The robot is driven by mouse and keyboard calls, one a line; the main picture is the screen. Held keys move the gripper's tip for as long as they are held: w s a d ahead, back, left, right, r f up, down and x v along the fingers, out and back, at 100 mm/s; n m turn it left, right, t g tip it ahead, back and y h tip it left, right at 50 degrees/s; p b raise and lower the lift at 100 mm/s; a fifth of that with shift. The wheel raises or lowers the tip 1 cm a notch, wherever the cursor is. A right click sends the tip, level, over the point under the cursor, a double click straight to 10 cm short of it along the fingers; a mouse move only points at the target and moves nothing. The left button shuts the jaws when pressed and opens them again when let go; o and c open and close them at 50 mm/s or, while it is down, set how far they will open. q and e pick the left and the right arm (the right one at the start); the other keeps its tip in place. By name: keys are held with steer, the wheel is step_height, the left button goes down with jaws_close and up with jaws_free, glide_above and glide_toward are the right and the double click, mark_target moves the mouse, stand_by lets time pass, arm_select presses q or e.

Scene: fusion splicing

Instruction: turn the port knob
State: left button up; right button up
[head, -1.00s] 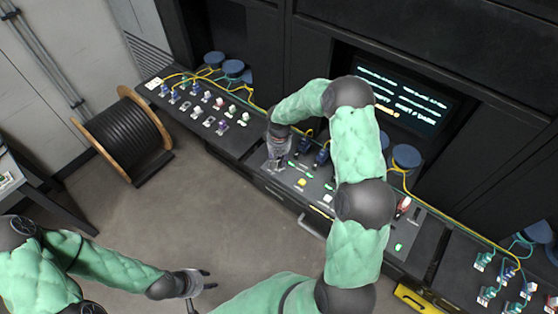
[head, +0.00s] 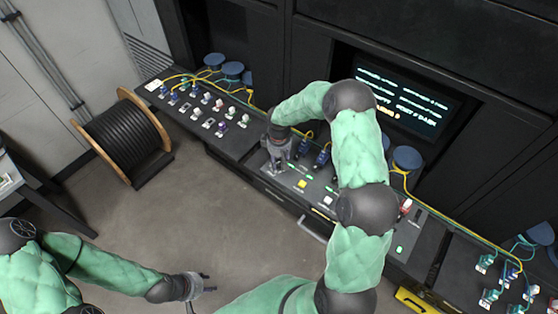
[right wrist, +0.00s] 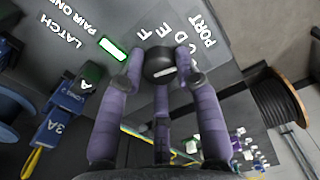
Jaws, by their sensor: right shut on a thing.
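The port knob (right wrist: 160,66) is a round black knob with a white pointer line, on a dark panel in the right wrist view. The word PORT (right wrist: 203,32) and several letters are printed around it. My right gripper (right wrist: 158,60) is shut on the knob, with purple fingers at its left and right sides. In the head view my right gripper (head: 277,158) reaches down to the console's left-middle part, and the knob is hidden there. My left gripper (head: 208,282) is open and empty over the floor at lower left.
A lit screen (head: 402,100) stands behind the console. Several small connectors (head: 208,123) sit at left. A cable reel (head: 122,138) stands on the floor.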

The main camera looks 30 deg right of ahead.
mark_target(279, 162)
steer(key=o, duration=1.1)
steer(key=shift+o, duration=0.2)
step_height(279, 162, up, 12)
